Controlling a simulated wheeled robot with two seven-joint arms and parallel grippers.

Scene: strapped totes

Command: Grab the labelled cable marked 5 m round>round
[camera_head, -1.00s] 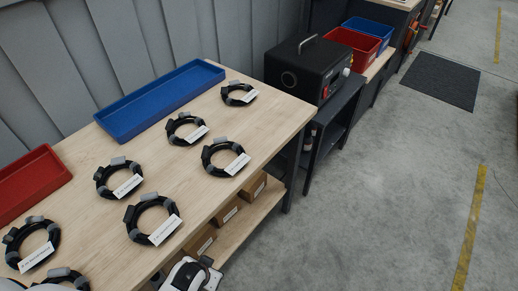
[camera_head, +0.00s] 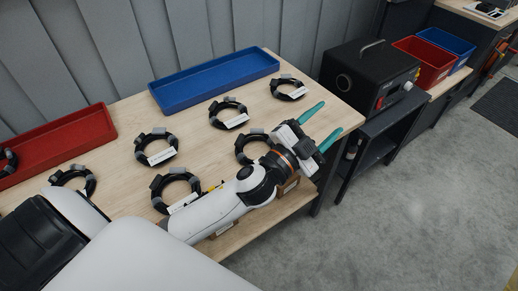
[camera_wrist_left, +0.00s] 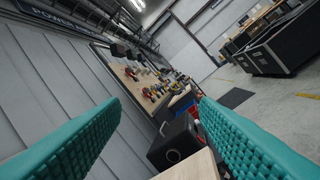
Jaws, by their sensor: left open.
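Several coiled black cables with grey ends and white labels lie on the wooden table. One lies at the far right (camera_head: 290,95), one behind the middle (camera_head: 237,121), one at the left middle (camera_head: 161,156) and one nearer the front (camera_head: 184,201). Another (camera_head: 246,141) is partly hidden by my left gripper (camera_head: 333,117). The label print is too small to read, so I cannot tell which is 5 m round>round. My left gripper is open and empty, above the table's right front edge. Its teal fingers stand wide apart in the left wrist view (camera_wrist_left: 160,125). My right gripper does not show.
A blue tray (camera_head: 215,88) and a red tray (camera_head: 70,143) lie along the back of the table by the grey wall. A black box with a handle (camera_head: 350,85) stands right of the table, before red (camera_head: 425,70) and blue bins (camera_head: 447,42). Floor at right is clear.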

